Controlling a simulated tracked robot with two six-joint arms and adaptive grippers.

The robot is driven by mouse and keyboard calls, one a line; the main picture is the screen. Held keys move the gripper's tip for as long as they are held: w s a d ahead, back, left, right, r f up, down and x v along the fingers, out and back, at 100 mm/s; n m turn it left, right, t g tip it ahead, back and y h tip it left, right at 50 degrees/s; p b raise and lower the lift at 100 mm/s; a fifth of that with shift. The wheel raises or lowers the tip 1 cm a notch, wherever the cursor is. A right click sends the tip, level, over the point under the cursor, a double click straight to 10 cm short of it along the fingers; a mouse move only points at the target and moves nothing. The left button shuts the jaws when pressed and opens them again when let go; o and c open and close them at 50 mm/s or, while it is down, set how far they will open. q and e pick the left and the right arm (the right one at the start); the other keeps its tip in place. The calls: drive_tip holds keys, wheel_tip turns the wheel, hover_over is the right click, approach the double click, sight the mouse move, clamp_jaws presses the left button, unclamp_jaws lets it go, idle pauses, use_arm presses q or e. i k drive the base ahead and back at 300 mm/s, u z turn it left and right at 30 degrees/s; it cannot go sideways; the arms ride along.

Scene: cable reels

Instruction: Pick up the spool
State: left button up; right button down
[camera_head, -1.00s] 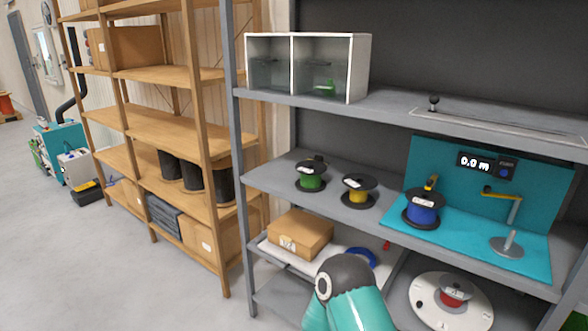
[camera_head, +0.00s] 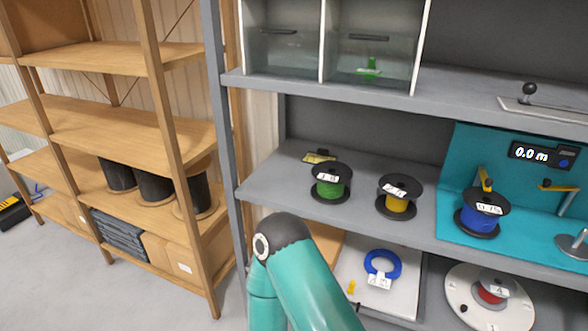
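Three spools stand upright on the grey middle shelf (camera_head: 270,178). The green spool (camera_head: 331,187) is at the left, with black flanges and a white label on top. The yellow spool (camera_head: 397,204) stands to its right. The blue spool (camera_head: 481,220) is on the teal station (camera_head: 450,228), its label reading about 0.75. Another spool with red wire (camera_head: 491,296) sits on a white round disc on the lower shelf. A teal arm of mine rises at the bottom centre, below the green spool. Neither gripper shows in the view.
A display reading 0.0 m (camera_head: 541,154) is on the teal back panel. A blue coil (camera_head: 382,267) lies on a white board on the lower shelf. A glass-fronted cabinet (camera_head: 323,50) stands on the upper shelf. A wooden rack (camera_head: 130,135) is at the left. The shelf left of the green spool is mostly bare.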

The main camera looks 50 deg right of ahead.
sight(330, 189)
drive_tip(key=u, duration=0.2)
drive_tip(key=i, duration=0.55)
drive_tip(key=u, duration=2.65)
drive_tip(key=k, duration=0.6)
drive_tip(key=z, duration=5.8)
